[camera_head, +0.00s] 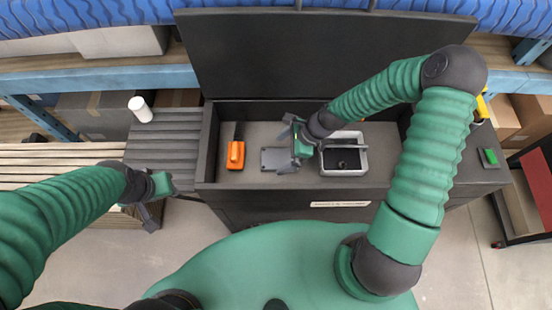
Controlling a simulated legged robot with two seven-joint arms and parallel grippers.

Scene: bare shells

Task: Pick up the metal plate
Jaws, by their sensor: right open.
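The metal plate (273,160) is a small flat grey piece lying on the floor of the dark open box, left of a light-rimmed tray. My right gripper (294,146) is over the plate's right side with its jaws open. The gripper covers part of the plate, and I cannot tell whether they touch. My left gripper (148,209) hangs outside the box, in front of the ribbed side shelf, away from the plate. Its jaw opening is unclear.
The dark box (207,145) has a raised lid (300,55) behind. An orange object (235,154) lies left of the plate. The light-rimmed tray (344,172) stands right. A white cylinder (141,109) is on the ribbed side shelf (160,155). A green-topped object (490,157) lies far right.

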